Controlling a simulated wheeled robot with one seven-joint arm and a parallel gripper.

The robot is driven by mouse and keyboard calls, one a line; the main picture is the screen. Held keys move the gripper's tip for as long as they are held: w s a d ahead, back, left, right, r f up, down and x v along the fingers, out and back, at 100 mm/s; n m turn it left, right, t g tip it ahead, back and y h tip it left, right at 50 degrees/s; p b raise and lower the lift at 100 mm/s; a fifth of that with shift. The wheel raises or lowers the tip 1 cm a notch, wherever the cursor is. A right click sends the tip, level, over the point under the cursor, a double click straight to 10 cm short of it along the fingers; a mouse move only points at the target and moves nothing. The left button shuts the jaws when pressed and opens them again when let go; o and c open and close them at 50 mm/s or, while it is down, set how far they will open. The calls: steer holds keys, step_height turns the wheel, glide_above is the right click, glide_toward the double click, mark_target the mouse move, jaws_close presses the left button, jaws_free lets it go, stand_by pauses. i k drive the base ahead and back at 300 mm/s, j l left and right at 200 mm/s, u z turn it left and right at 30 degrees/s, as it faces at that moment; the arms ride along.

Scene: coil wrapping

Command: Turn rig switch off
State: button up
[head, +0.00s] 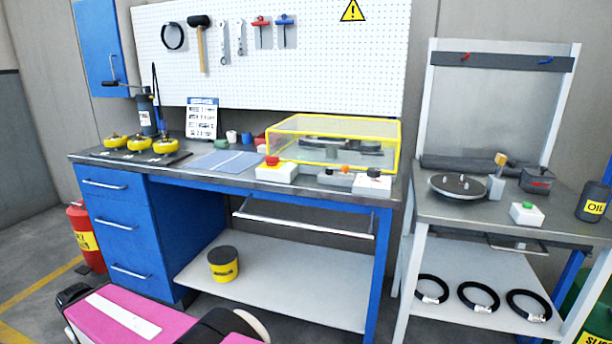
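A rig under a clear guard with a yellow frame (334,123) stands on the right end of the blue workbench. Along the bench's front edge are a white box with a red button (273,161), a small grey box with dark and orange knobs (338,179), and a white box with a dark knob (371,183). A white box with a green button (526,215) sits on the grey table at right. I cannot tell which is the rig switch, or any knob's position. My gripper is not in view.
The workbench top (215,179) holds yellow-and-black pieces (139,143), a blue mat (227,161) and a sign (202,118). The grey table (436,208) carries a round plate (458,186). A red canister (86,237) stands on the floor at left.

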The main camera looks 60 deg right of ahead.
mark_target(270, 161)
steer(key=z, duration=2.2)
steer(key=k+l+z, duration=0.25)
steer(key=k+l, duration=0.3)
steer(key=i, duration=0.1)
